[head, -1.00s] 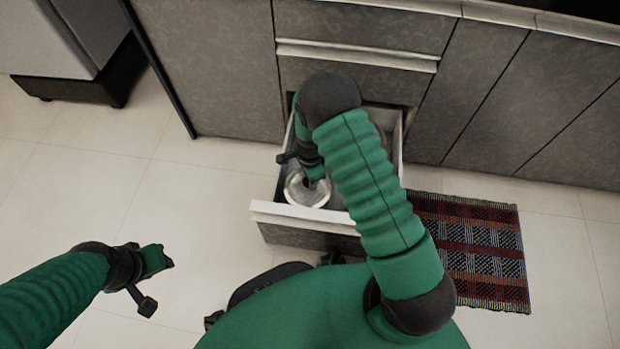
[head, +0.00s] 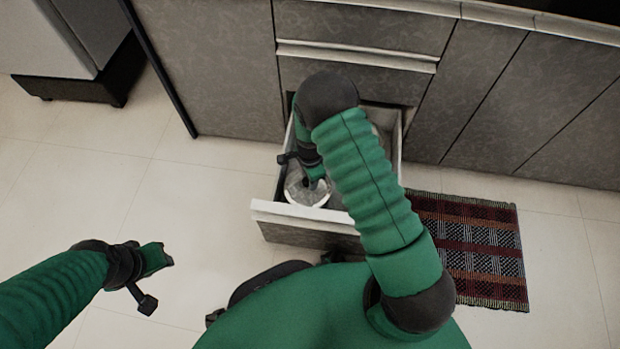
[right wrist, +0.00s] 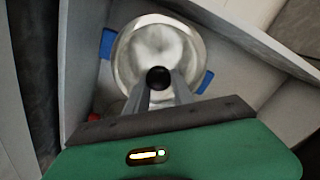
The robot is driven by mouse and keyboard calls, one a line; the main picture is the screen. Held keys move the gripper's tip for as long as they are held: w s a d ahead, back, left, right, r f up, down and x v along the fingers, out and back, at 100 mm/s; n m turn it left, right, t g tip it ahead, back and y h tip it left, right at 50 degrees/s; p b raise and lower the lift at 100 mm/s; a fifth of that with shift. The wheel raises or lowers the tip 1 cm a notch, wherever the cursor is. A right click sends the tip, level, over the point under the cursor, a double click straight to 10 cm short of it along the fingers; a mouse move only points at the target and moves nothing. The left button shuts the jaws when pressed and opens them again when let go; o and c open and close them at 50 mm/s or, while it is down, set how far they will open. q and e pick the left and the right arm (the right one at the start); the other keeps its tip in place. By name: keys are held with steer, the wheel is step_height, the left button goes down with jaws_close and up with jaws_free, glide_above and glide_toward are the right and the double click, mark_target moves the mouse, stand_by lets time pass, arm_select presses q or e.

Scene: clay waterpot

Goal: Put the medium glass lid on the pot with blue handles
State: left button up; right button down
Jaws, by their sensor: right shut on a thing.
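The pot with blue handles (right wrist: 205,82) stands inside the open drawer. In the right wrist view its round metal rim and two blue handles show on opposite sides. My right gripper (right wrist: 160,84) is over the middle of the pot, its fingers shut on the black knob (right wrist: 158,76) of the glass lid (right wrist: 150,40). The clear lid is hard to tell from the pot below; I cannot tell whether it touches the rim. In the head view my right gripper (head: 316,182) is low in the drawer, partly hidden by my arm. My left gripper (head: 158,258) hangs empty over the floor.
The drawer (head: 300,211) is pulled out from the grey cabinets, and its walls surround my right gripper. A small red thing (right wrist: 94,117) shows at the left in the right wrist view. A woven rug (head: 470,250) lies right of the drawer. Floor is clear at left.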

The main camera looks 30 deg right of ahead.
steer(key=c, duration=1)
jaws_free()
steer(key=shift+r, duration=0.1)
step_height(320, 180, up, 17)
steer(key=p, duration=1)
steer(key=shift+f, duration=0.2)
